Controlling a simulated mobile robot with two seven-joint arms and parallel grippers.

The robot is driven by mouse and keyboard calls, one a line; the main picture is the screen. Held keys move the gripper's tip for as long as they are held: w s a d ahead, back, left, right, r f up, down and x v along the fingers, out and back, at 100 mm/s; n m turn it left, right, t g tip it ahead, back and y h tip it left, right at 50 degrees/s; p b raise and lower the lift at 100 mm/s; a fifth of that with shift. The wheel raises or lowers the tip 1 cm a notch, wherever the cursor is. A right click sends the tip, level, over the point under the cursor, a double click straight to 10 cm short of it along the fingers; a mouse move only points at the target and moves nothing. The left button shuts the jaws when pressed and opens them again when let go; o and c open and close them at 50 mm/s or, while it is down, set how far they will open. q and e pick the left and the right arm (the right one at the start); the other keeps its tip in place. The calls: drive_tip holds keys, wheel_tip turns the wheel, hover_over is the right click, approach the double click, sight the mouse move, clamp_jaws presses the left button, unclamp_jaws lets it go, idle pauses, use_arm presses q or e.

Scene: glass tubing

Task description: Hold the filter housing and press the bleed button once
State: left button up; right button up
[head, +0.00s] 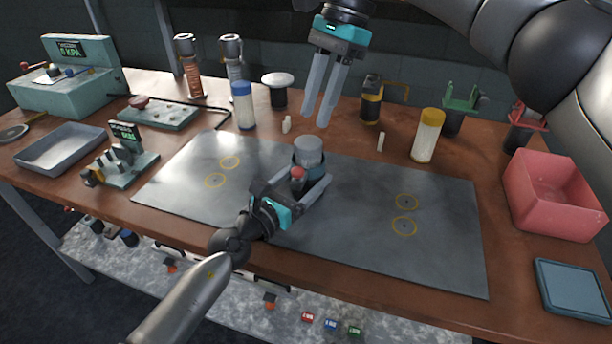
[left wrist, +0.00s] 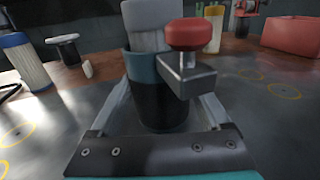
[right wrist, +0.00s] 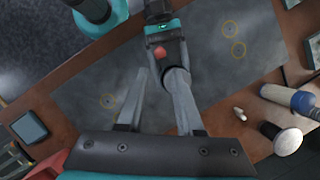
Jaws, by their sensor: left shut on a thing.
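In the left wrist view the housing (left wrist: 155,95) sits between my left fingers. The red bleed button (head: 297,173) sits on a grey bracket on the housing's near side; it also shows in the left wrist view (left wrist: 189,33) and the right wrist view (right wrist: 160,52). My left gripper (head: 305,182) is shut around the housing's body. My right gripper (head: 316,119) is above and behind the housing, pointing down, fingers apart and empty, not touching the button.
The grey mat (head: 430,250) is mostly clear around the housing. A yellow-capped bottle (head: 427,136), a blue-capped bottle (head: 243,106) and small white pieces stand behind it. A pink bin (head: 550,205) is at right; a grey tray (head: 60,150) and gauge devices are at left.

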sight(298, 170)
drive_tip(key=shift+s+a+f+n+h, duration=0.1)
drive_tip(key=shift+s+a+n+h, duration=0.1)
drive_tip(key=shift+n, duration=0.4)
drive_tip(key=shift+s+a+f+n+h, duration=0.1)
drive_tip(key=shift+n+h, duration=0.1)
drive_tip(key=shift+n, duration=0.4)
drive_tip(key=c, duration=0.3)
drive_tip(key=n, duration=0.1)
drive_tip(key=n+t, duration=0.1)
drive_tip(key=n+h, duration=0.1)
drive_tip(key=shift+s+a+f+n+t, duration=0.1)
drive_tip(key=shift+s+a+n+t, duration=0.25)
drive_tip(key=shift+a+n+t, duration=0.05)
clamp_jaws()
drive_tip(key=shift+s+a+f+n+t+h, duration=0.25)
drive_tip(key=shift+f+n+t, duration=0.2)
drive_tip(key=shift+f+n, duration=0.65)
drive_tip(key=shift+s+a+f+n+t+h, duration=0.15)
drive_tip(key=shift+a+f+n+t, duration=0.3)
drive_tip(key=shift+f+n, duration=0.6)
drive_tip(key=shift+s+a+f+n+t+h, duration=0.1)
drive_tip(key=shift+s+a+f+n+t, duration=0.3)
drive_tip(key=shift+f+n, duration=0.7)
drive_tip(key=shift+w+d+r, duration=0.15)
drive_tip(key=shift+w+r, duration=0.05)
